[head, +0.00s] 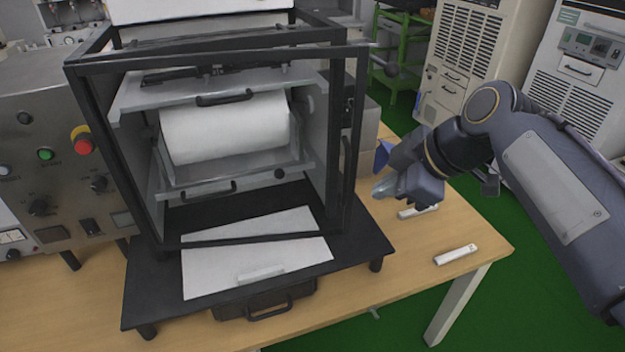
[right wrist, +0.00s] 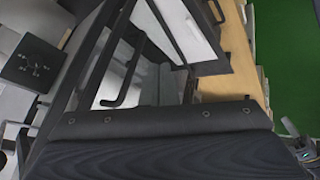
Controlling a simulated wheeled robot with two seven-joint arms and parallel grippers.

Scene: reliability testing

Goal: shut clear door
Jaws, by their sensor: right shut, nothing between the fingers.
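The clear door (head: 357,110) is a see-through panel in a black frame on the front of the black-framed machine (head: 337,80). It stands across the machine's front, and its right edge looks slightly apart from the machine's front post, though the gap is hard to judge. A black vertical handle (head: 347,180) is on the door's right side; a black handle also shows in the right wrist view (right wrist: 130,82). My right gripper (head: 379,188) is shut and empty, just right of the door handle and apart from it. My left gripper is not in view.
A white roll (head: 225,127) sits inside the machine. A white sheet (head: 215,265) lies on the black base plate (head: 365,245). Small white bars (head: 455,255) lie on the wooden table (head: 410,275). A control panel (head: 50,140) stands at left. Green floor is open at right.

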